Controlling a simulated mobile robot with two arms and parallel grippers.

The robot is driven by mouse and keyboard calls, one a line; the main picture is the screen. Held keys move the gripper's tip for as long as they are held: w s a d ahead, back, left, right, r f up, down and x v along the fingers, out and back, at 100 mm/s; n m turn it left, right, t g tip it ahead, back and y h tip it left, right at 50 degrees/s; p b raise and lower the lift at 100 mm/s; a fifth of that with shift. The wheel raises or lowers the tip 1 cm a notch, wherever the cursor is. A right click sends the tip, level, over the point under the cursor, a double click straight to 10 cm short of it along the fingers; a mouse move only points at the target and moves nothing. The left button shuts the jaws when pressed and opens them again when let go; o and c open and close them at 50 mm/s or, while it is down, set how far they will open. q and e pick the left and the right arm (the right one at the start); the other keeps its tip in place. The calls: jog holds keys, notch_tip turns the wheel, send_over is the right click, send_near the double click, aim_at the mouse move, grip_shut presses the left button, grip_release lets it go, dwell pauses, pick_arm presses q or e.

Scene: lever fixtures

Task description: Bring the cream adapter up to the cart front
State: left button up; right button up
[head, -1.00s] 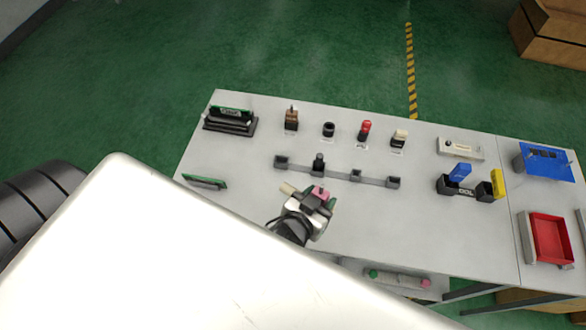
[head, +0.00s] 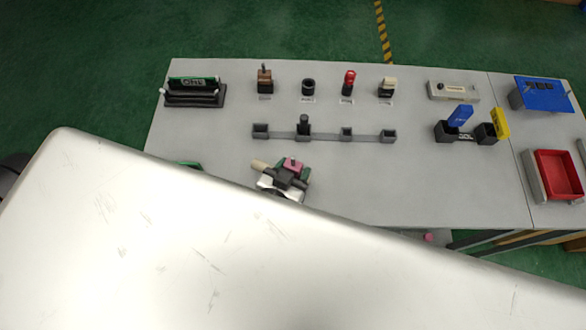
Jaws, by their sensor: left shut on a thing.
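My left gripper (head: 283,180) is over the near left part of the grey table, shut on a small piece. A cream rod, which I take to be the cream adapter (head: 260,165), sticks out to the left of the dark fingers. Pink (head: 293,163) and green parts show at the same spot; I cannot tell how they join. A separate cream-topped piece (head: 389,84) stands on a dark base at the right end of the back row. My right gripper is not in view. I cannot tell which part is the cart front.
A grey rack (head: 346,136) with several sockets lies just beyond the gripper. Brown, black and red pieces stand in the back row. A blue block (head: 460,115), a yellow block (head: 501,122) and a red tray (head: 558,173) are at the right. The table's middle right is clear.

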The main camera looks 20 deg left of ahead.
pick_arm(q)
jog(key=shift+s+d, duration=0.1)
jog(key=shift+s, duration=0.1)
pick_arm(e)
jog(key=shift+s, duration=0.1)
pick_arm(q)
jog(key=shift+f, duration=0.1)
jog(key=o, duration=0.9)
jog(key=shift+o, duration=0.4)
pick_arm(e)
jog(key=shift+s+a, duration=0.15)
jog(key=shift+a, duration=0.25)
pick_arm(q)
jog(key=b+v, duration=0.2)
jog(key=v, duration=1)
jog(key=shift+r, duration=0.2)
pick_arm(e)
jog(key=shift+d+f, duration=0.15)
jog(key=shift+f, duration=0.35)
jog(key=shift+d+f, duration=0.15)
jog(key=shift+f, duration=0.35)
